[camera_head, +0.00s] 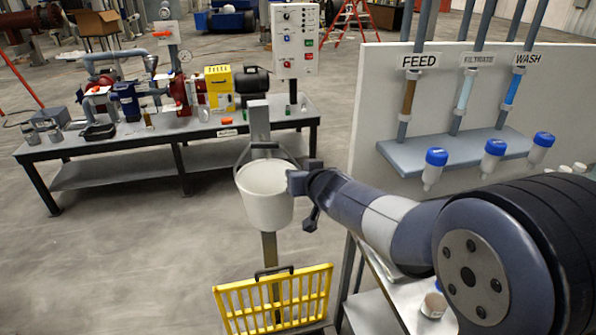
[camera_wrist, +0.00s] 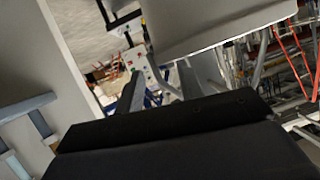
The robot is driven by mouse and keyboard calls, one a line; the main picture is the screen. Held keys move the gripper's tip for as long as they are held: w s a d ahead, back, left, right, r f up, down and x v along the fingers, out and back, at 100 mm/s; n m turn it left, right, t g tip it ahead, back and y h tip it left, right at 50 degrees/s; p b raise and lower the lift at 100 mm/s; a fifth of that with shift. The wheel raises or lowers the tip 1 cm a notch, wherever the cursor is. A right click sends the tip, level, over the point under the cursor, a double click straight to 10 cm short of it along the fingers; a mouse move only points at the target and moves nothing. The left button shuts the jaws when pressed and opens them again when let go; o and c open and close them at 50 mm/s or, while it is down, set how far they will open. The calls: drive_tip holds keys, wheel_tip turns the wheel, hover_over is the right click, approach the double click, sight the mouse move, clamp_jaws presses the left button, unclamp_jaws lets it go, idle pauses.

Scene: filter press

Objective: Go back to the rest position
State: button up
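My arm reaches from the lower right of the head view toward the middle. My gripper (camera_head: 304,190) is dark and sits at the right side of a white bucket (camera_head: 265,205), close to its rim. Whether it touches the bucket cannot be told. The bucket is upright, with its handle raised, in front of a grey post (camera_head: 260,125). A pale grey rounded shape (camera_wrist: 215,22) at the top right is probably the bucket.
A yellow rack (camera_head: 272,302) stands below the bucket. A workbench (camera_head: 165,140) with a pump and a control box (camera_head: 296,42) stands behind left. A panel with FEED, FILTRATE and WASH tubes and a bottle shelf (camera_head: 440,150) is at right. Open floor lies at left.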

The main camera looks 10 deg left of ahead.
drive_tip(key=p+v, duration=0.1)
drive_tip(key=v, duration=0.7)
drive_tip(key=shift+p, duration=0.4)
drive_tip(key=shift+w, duration=0.15)
drive_tip(key=b+x, duration=0.2)
drive_tip(key=x, duration=0.8)
drive_tip(key=shift+w+a+f, duration=0.2)
drive_tip(key=shift+w+f, duration=0.05)
drive_tip(key=shift+s+r, duration=0.1)
drive_tip(key=shift+r, duration=0.15)
drive_tip(key=shift+v, duration=0.75)
